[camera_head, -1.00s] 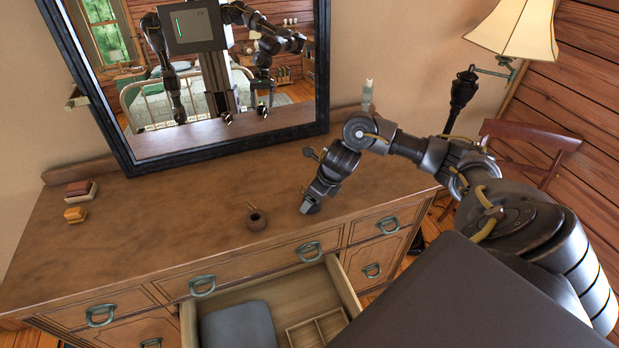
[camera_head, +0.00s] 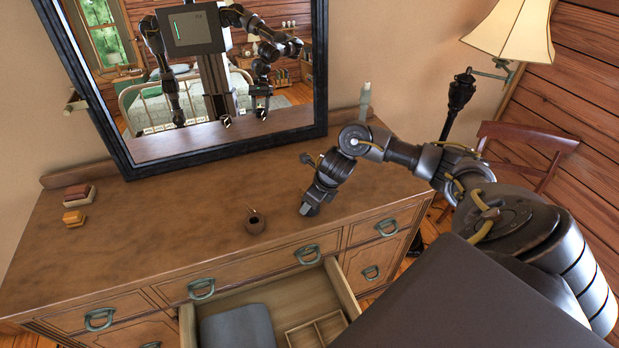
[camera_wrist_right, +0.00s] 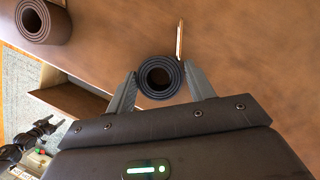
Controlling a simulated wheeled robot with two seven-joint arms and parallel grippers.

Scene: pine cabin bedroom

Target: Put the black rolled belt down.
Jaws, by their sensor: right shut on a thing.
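The black rolled belt (camera_wrist_right: 144,76) is an upright-facing spiral coil between the two fingers of my right gripper (camera_wrist_right: 159,88) in the right wrist view. The fingers press on its sides. In the head view my right gripper (camera_head: 311,207) points down over the right part of the wooden dresser top (camera_head: 170,222), low near its front edge. The belt is hardly visible there, and I cannot tell whether it touches the top.
A brown rolled belt (camera_head: 255,223) stands left of my right gripper, with a thin stick (camera_wrist_right: 180,40) behind it. Small boxes (camera_head: 75,205) lie at the far left. An open drawer (camera_head: 341,288) juts out in front. A mirror (camera_head: 322,70) stands behind.

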